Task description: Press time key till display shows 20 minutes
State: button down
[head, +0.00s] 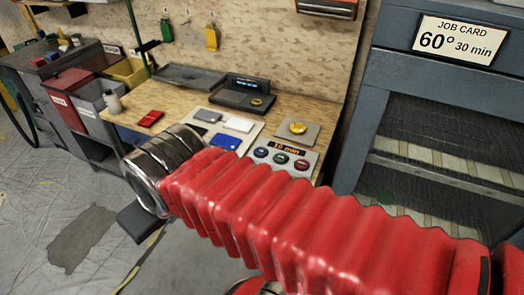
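A small display (286,147) on a light control panel (314,156) glows orange and appears to read "10 min"; its first digits are small and blurred. Below it sit three round keys: a dark blue one (261,153), a green one (280,158) and a red one (301,164). Their labels are too small to read, so I cannot tell which is the time key. My red bellows-covered arm crosses the foreground just in front of the panel and hides its lower edge. My gripper's fingers cannot be made out.
A job card (461,40) on the grey machine reads "60° 30 min". A yellow button (297,128) on a plate stands behind the panel. White and blue blocks (228,141), a red block (150,118) and a dark device (243,96) share the wooden bench (186,113).

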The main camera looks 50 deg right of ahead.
aim_at(260, 152)
jog(key=u, duration=0.05)
jog(key=i, duration=1)
jog(key=z, duration=0.05)
